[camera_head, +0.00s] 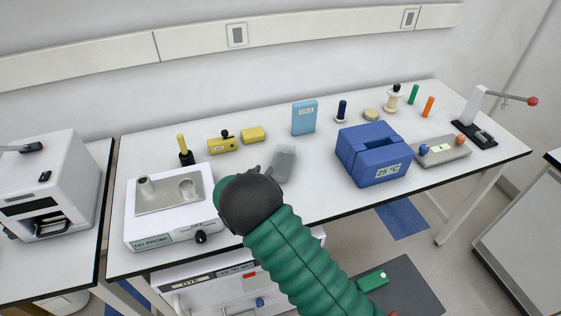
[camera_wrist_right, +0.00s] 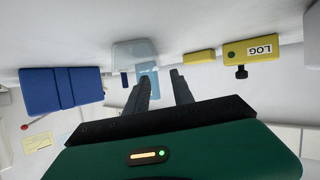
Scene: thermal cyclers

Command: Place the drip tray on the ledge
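A small translucent grey piece (camera_head: 284,163), which looks like the drip tray, rests on the white bench just beyond my right gripper (camera_head: 248,185). In the right wrist view the clear tray (camera_wrist_right: 135,48) lies upside down in the picture, past the tip of one finger. My right gripper (camera_wrist_right: 162,74) has its two dark fingers apart, with nothing visibly held between them. It appears apart from the tray. I cannot tell for certain which surface is the ledge. My left gripper is not in view.
A white probe unit (camera_head: 165,218) stands left of my right gripper. A blue 25 °C block (camera_head: 375,153) stands to the right. Yellow blocks (camera_head: 222,145) and a light-blue box (camera_head: 304,117) stand behind. Bare bench lies around the tray.

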